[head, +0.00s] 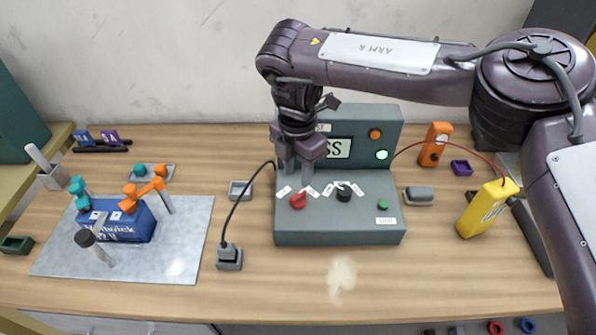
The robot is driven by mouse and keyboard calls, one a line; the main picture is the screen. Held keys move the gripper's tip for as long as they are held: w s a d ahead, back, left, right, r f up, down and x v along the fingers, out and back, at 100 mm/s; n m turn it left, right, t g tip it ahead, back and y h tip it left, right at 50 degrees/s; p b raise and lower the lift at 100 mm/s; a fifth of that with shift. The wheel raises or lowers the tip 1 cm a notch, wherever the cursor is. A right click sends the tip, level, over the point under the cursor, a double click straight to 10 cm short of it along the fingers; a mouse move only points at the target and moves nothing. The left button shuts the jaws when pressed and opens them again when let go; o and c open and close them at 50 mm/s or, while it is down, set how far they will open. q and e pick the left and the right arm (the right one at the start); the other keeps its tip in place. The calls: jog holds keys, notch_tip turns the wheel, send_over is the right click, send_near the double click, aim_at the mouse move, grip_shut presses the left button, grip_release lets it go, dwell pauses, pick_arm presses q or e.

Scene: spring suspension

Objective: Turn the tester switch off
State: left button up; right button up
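The tester (340,223) is a grey-green box on the bench with a sloped control panel and an upright back. A red knob (298,201) and a black knob (344,194) sit on the panel among white labels; I cannot read which is the switch. The green lamp (381,155) is lit, and an orange lamp (375,134) is above it. My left gripper is out of view.
A black cable runs from the tester to a grey socket block (229,257). A red lead joins a yellow device (486,208) at right. A blue box (117,220) with orange and teal clamps lies on a grey mat (170,265). The bench front is mostly clear.

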aim_at(298, 194)
jog(key=shift+w, duration=0.35)
jog(key=shift+f, duration=0.3)
jog(key=f+p, duration=0.1)
jog(key=s+f, duration=0.1)
jog(key=f, duration=0.1)
jog(key=shift+f+p, duration=0.2)
jog(key=shift+p, duration=0.15)
notch_tip(298, 194, down, 2)
jog(key=shift+w+f, duration=0.1)
jog(key=shift+f, duration=0.1)
jog(key=shift+w+f+p, duration=0.1)
jog(key=shift+f+p, duration=0.2)
jog(key=shift+f, duration=0.15)
grip_shut()
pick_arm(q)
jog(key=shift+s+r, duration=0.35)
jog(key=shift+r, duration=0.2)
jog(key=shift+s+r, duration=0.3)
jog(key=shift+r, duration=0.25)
